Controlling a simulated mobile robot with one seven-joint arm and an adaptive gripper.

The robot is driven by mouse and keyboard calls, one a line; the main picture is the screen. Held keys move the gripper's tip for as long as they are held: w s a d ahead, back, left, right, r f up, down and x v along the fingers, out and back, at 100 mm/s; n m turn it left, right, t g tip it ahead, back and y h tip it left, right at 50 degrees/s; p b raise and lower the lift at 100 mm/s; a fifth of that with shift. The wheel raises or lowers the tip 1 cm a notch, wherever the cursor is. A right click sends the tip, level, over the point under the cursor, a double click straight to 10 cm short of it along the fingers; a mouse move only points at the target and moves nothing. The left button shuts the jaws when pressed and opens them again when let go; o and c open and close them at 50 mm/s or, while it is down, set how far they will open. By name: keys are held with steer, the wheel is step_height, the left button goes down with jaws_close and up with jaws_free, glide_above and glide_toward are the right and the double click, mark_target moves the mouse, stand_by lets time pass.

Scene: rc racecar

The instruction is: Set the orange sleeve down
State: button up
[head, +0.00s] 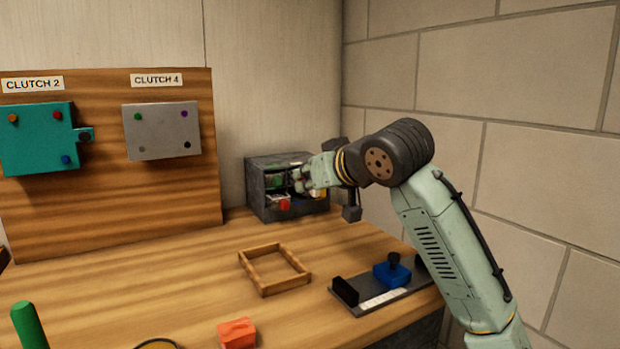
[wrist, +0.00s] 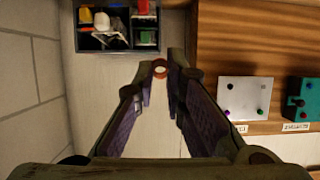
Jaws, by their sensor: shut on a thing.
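The orange sleeve (wrist: 160,69) shows in the wrist view as a small orange-brown ring with a pale middle. My gripper (wrist: 161,72) is shut on it at the fingertips. In the head view my gripper (head: 299,180) is in front of the dark compartment box (head: 265,205) by the back wall, and the sleeve cannot be made out there. In the wrist view the box (wrist: 92,47) lies beyond the fingertips, up and to the left. The sleeve appears held clear of any surface, though its height is hard to tell.
The box holds red, green, white and yellow-orange items. On the bench are an empty wooden frame (head: 243,262), an orange block (head: 237,333), a grey fixture (head: 372,305) with a blue part (head: 390,275), and a green cylinder (head: 29,325). The clutch board (head: 105,190) stands left.

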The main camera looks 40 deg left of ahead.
steer(key=w+a+f+p, duration=0.2)
steer(key=w+a+p, duration=0.1)
steer(key=w, duration=0.3)
steer(key=w+a+f+p, duration=0.2)
steer(key=w+a+p, duration=0.1)
steer(key=w+a, duration=0.2)
steer(key=shift+w+a+f, duration=0.2)
steer(key=shift+w+f, duration=0.1)
steer(key=shift+w, duration=1)
steer(key=shift+f, duration=0.15)
steer(key=o, duration=0.7)
steer(key=shift+f, duration=0.15)
